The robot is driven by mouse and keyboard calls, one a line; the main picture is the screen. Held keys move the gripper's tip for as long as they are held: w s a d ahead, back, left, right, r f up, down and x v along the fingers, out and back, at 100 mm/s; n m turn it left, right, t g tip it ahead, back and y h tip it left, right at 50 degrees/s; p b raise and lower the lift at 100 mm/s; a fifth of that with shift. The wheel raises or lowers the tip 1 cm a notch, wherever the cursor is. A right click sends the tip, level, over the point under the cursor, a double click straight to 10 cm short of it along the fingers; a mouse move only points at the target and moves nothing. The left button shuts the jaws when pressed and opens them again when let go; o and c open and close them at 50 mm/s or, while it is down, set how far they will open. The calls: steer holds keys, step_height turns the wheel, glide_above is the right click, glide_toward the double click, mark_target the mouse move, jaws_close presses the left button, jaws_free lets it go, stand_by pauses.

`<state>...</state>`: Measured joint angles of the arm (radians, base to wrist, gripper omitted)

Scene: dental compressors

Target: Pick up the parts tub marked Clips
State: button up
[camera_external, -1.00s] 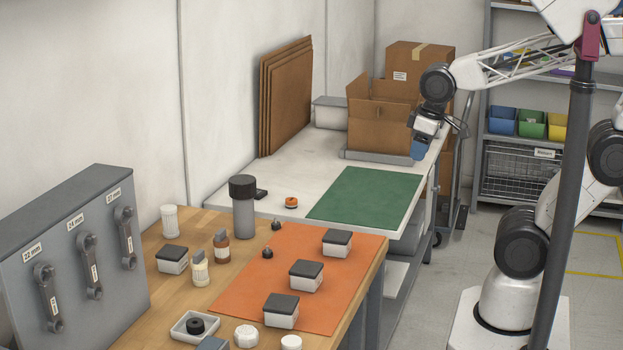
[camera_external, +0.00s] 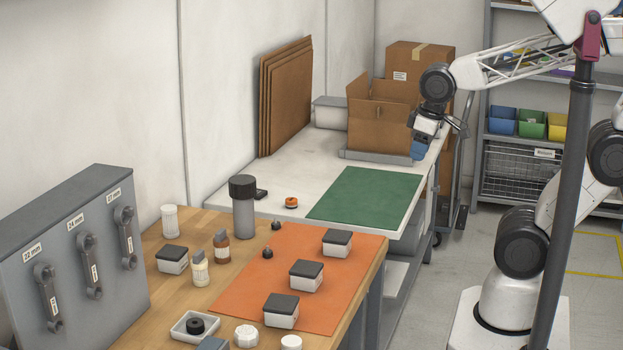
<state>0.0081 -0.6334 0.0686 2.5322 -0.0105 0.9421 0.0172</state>
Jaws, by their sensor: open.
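Three white tubs with dark lids stand in a slanting row on the orange mat: a far tub (camera_external: 337,244), a middle tub (camera_external: 306,276) and a near tub (camera_external: 281,311). A similar tub (camera_external: 172,260) stands on the bare wood to the left. No marking can be read on any of them, so I cannot tell which is marked Clips. My gripper (camera_external: 459,127) is open by the cardboard box at the back right, well away from the tubs. Its fingers are small and partly unclear.
The orange mat (camera_external: 235,300) also has small dark knobs near its left edge. A tall grey cylinder (camera_external: 243,218), small bottles and a white tray (camera_external: 179,333) stand around it. The green mat (camera_external: 366,195) is bare. An open carton (camera_external: 378,125) stands behind it.

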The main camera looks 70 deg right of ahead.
steer(key=shift+o, duration=0.3)
steer(key=o, duration=1)
steer(key=shift+w+a+f+m+g+y, duration=0.45)
steer(key=shift+w+a+f+m+y, duration=2.05)
steer(key=shift+w+f+m, duration=0.65)
steer(key=shift+w+a+f+m+g+y, duration=0.4)
steer(key=shift+w+a+f+m+y, duration=1.7)
steer(key=shift+w+a+f+m, duration=1.05)
steer(key=shift+w+a+f+m+g+y, duration=0.45)
steer(key=shift+w+a+f+m+y, duration=2.05)
steer(key=shift+w, duration=1.15)
steer(key=shift+d+f, duration=0.15)
steer(key=shift+f, duration=0.05)
